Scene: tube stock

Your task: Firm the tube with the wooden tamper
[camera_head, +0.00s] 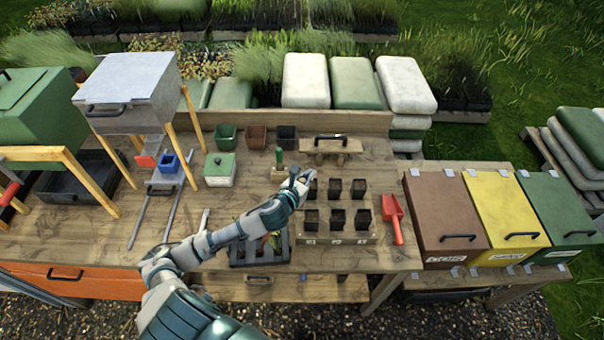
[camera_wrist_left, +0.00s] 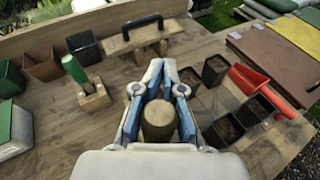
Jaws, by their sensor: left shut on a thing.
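My left gripper (camera_head: 302,184) is over the left side of the pot rack. In the left wrist view the left gripper (camera_wrist_left: 160,95) is shut on a round wooden piece (camera_wrist_left: 158,122), seen end-on, which looks like the wooden tamper. Its lower end is hidden. Several dark square tubes (camera_head: 335,188) with brown fill stand in two rows in a wooden rack (camera_head: 336,239). Some show right of my fingers in the wrist view (camera_wrist_left: 215,69). The gripper partly hides the left tubes, so I cannot tell whether the tamper touches one. My right gripper is not in view.
A wooden board with a black handle (camera_head: 331,146) lies behind the rack. A green-handled tool (camera_wrist_left: 74,70) stands in a wooden block left of my gripper. A red scoop (camera_head: 392,214) lies right of the rack. Lidded bins (camera_head: 440,215) stand farther right.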

